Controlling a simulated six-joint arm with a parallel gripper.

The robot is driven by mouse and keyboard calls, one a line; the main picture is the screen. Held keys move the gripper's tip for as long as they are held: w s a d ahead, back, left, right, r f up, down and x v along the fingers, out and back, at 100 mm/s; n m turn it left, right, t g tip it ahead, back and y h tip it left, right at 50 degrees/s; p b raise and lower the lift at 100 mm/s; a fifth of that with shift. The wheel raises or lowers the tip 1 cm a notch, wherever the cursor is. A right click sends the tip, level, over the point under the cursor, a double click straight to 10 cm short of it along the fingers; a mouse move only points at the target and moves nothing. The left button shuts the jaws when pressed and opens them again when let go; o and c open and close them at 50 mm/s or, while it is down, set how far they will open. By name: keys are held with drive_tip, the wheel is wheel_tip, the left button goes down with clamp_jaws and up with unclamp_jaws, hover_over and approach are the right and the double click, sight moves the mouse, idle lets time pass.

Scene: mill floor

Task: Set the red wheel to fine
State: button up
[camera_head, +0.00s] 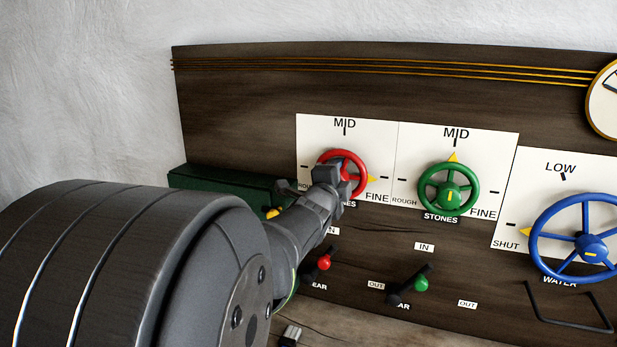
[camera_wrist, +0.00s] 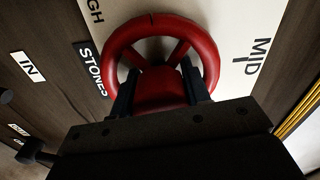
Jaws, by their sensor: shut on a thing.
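The red wheel (camera_head: 342,155) is on a white dial plate on the dark wooden panel, with marks for ROUGH at left, MID at top and FINE at right. Its yellow pointer (camera_head: 371,180) points right, close to the FINE mark (camera_head: 384,177). My gripper (camera_head: 336,182) is in front of the wheel and covers its lower left part and the ROUGH word partly. In the wrist view, the two fingers of my gripper (camera_wrist: 160,92) are shut on the red hub (camera_wrist: 160,82), inside the rim of the wheel (camera_wrist: 116,45).
To the right are a green wheel (camera_head: 424,190) with its pointer at MID and a blue wheel (camera_head: 546,218) with its pointer near SHUT. Below are a red-knobbed lever (camera_head: 324,263) and a green-knobbed lever (camera_head: 421,284). A dark green box (camera_head: 215,181) sits at the panel's left.

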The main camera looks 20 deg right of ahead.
drive_tip(key=o, duration=1)
drive_tip(key=v, duration=1.7)
drive_tip(key=shift+s, duration=0.2)
drive_tip(key=shift+a, duration=0.1)
drive_tip(key=x, duration=1.6)
drive_tip(key=shift+w, duration=0.2)
